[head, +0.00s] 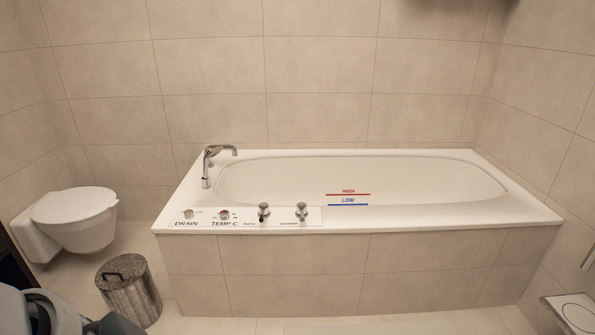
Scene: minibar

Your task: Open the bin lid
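A round bin (136,302) with a mottled grey-brown side stands on the floor at the lower left, between the toilet and the bathtub. Its dark lid (124,268) lies on top and looks closed. A black handle (114,276) is on the lid. Part of my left arm shows in the bottom left corner, to the left of the bin and in front of it. I cannot make out the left gripper's fingers. My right gripper is not in view.
A white bathtub (480,222) with a tiled front stands right of the bin. A white wall-mounted toilet (84,234) is behind it on the left. A white flat object (575,312) is at the lower right. Some floor is clear before the tub.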

